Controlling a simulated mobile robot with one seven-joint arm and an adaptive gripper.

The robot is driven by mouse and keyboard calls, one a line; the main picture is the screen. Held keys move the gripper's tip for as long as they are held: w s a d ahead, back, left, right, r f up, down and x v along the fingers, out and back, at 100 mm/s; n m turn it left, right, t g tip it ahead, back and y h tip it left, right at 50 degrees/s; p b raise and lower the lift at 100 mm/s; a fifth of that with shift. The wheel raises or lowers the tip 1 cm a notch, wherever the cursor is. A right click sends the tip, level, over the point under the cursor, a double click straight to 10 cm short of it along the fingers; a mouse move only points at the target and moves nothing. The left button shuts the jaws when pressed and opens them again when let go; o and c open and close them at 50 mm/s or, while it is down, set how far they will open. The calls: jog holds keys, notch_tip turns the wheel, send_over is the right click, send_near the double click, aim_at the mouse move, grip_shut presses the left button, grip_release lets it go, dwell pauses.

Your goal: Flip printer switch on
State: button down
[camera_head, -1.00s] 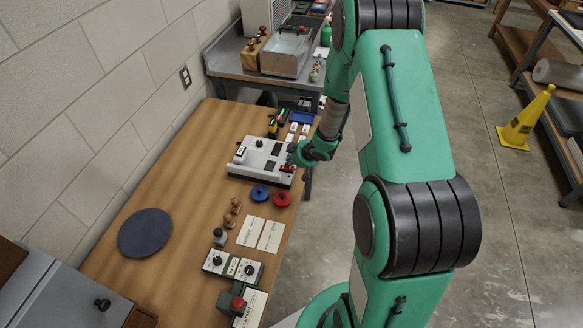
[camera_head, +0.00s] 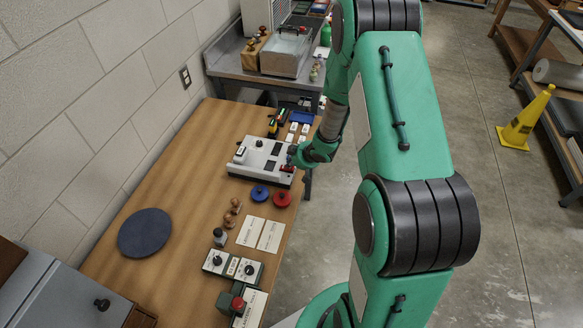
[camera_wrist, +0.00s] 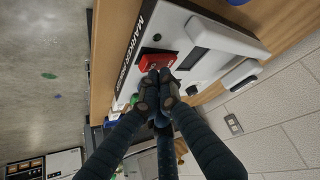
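The printer (camera_head: 250,166) is a pale box with dark panels and a black front strip, near the far end of the wooden table. In the wrist view the printer (camera_wrist: 213,62) has lettering that begins with "MARKER". Its red switch (camera_head: 287,169) sits at the near right corner; it also shows in the wrist view (camera_wrist: 156,59). My gripper (camera_wrist: 158,84) has its dark fingertips drawn together, with nothing seen between them. The tips are at the red switch's lower edge and seem to touch it. They hide part of it, and I cannot tell which way it is tipped.
Blue (camera_head: 260,193) and red (camera_head: 282,198) round pieces lie just in front of the printer. Wooden-handled stamps, white cards (camera_head: 261,234) and small dial boxes (camera_head: 232,266) stand nearer. A dark round mat (camera_head: 145,233) lies left.

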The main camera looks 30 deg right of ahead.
jog(key=shift+f, duration=0.35)
dwell(0.5)
dwell(0.3)
jog(key=shift+a+r+p, duration=0.1)
jog(key=shift+r+p, duration=0.7)
jog(key=shift+r, duration=0.05)
jog(key=shift+w+a+r+p, duration=0.1)
jog(key=shift+w+r+p, duration=0.05)
jog(key=shift+r+p, duration=0.7)
jog(key=shift+w+a+r+p, duration=0.1)
jog(key=shift+a+r+p, duration=0.05)
jog(key=shift+r+p, duration=0.65)
jog(key=shift+w+a+r+p, duration=0.1)
jog(key=shift+w+r+p, duration=0.05)
jog(key=shift+r+p, duration=0.7)
